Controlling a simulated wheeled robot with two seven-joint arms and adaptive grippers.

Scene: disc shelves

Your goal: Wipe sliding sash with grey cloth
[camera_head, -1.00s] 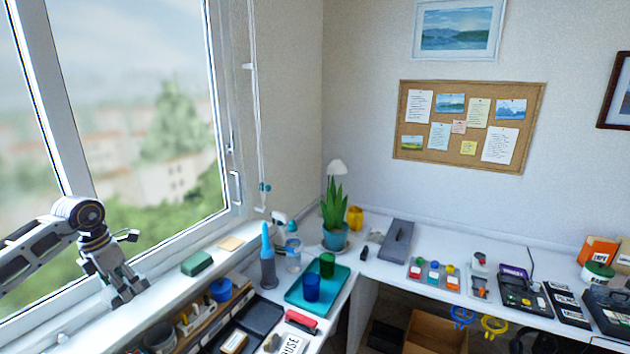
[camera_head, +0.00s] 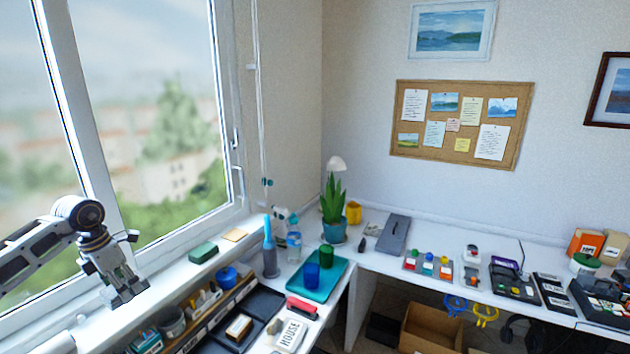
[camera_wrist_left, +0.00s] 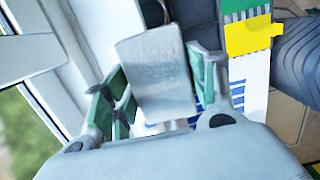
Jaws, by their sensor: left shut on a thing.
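My left gripper (camera_head: 126,292) hangs in front of the window, over the sill. In the left wrist view its green-padded fingers (camera_wrist_left: 158,97) are shut on a flat, dull grey piece (camera_wrist_left: 155,72), which looks like the grey cloth. In the head view the cloth is hard to make out between the fingers. The sliding sash (camera_head: 85,130) is a white-framed pane behind my left arm. Its white frame (camera_wrist_left: 52,62) also runs along the left of the wrist view. I cannot tell whether the cloth touches it. My right gripper is out of view.
A green block (camera_head: 203,253) and a tan pad (camera_head: 235,235) lie on the sill (camera_head: 165,275). Below the sill are a shelf (camera_head: 190,325) with small items, a dark tray (camera_head: 245,320) and a teal tray (camera_head: 322,290) with cups. A plant (camera_head: 333,212) stands in the corner.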

